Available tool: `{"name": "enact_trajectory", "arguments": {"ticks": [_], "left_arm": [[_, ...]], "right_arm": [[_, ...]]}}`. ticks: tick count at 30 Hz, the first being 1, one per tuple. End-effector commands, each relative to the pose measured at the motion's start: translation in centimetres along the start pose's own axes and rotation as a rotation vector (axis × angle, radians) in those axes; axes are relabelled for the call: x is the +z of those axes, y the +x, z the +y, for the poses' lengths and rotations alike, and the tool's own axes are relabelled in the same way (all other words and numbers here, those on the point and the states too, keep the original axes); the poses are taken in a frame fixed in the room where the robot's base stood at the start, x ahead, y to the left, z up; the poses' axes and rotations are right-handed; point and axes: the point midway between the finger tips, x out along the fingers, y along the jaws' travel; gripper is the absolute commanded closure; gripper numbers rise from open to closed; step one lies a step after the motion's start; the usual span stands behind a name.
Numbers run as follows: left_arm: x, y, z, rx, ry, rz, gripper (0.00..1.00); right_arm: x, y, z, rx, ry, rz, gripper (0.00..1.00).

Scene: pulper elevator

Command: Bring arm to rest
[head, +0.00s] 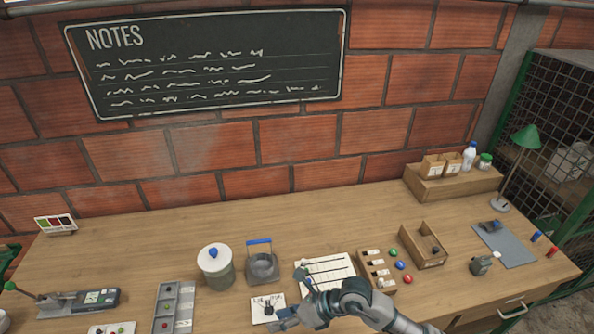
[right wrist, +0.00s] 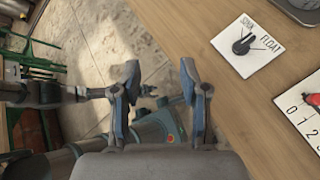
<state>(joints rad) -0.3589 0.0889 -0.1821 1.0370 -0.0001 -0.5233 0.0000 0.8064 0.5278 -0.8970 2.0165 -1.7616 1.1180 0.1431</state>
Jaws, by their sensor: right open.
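My right arm comes in from the bottom right of the head view. Its gripper (head: 285,318) is at the bottom edge, over the front of the wooden bench, close to a white card with a dark pointer. In the right wrist view my right gripper (right wrist: 160,82) shows two blue-grey fingers spread apart with nothing held between them. They are over the floor beside the bench edge. My left gripper cannot be made out in either view.
The SINK/FLOAT card (right wrist: 247,46) lies on the bench near the gripper. A lidded pot (head: 215,268), a blue-handled grey container (head: 262,266), a grey compartment tray (head: 174,305) and an open wooden box (head: 423,246) stand around.

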Motion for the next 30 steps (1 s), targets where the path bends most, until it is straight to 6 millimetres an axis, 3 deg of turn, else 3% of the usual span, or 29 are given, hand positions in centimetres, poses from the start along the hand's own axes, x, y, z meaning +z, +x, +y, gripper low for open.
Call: {"name": "enact_trajectory", "arguments": {"ticks": [4,8,11,13,15,17,18,21,24,26,27,30], "left_arm": [[0.2,0.0,0.0,0.000,0.000,-0.003,0.60],[0.4,0.0,0.1,0.001,0.000,-0.005,0.60],[0.4,0.0,0.1,0.001,0.000,-0.005,0.60],[0.4,0.0,0.1,0.001,0.000,-0.005,0.60],[0.4,0.0,0.1,0.001,0.000,-0.006,0.60],[0.4,0.0,0.1,0.001,0.000,-0.006,0.60],[0.4,0.0,0.1,0.001,0.000,-0.006,0.60],[0.4,0.0,0.1,0.001,0.000,-0.006,0.60],[0.4,0.0,0.1,0.001,0.000,-0.006,0.60],[0.4,0.0,0.1,0.001,0.000,-0.006,0.60],[0.4,0.0,0.1,0.001,0.000,-0.006,0.60],[0.4,0.0,0.1,0.001,0.000,-0.006,0.60]], "right_arm": [[3.3,0.1,5.4,0.251,0.137,-0.266,0.56],[7.7,-3.6,8.4,0.506,0.382,-0.624,0.56],[10.0,-8.9,6.7,0.667,0.680,-0.962,0.56],[9.7,-12.4,3.3,0.728,0.922,-1.189,0.56],[7.3,-15.0,-1.2,0.745,1.193,-1.400,0.56],[4.0,-16.2,-5.0,0.723,1.423,-1.553,0.56],[1.4,-16.5,-7.1,0.694,1.571,-1.639,0.56],[-6.1,-16.1,-11.0,0.573,1.930,-1.802,0.56],[-14.2,-14.5,-12.5,0.396,2.273,-1.899,0.56],[-18.5,-13.4,-12.4,0.279,2.453,-1.922,0.56],[-21.0,-12.7,-12.0,-0.191,-2.451,1.845,0.56],[-26.3,-11.1,-10.3,-0.012,-2.398,1.648,0.56]]}}
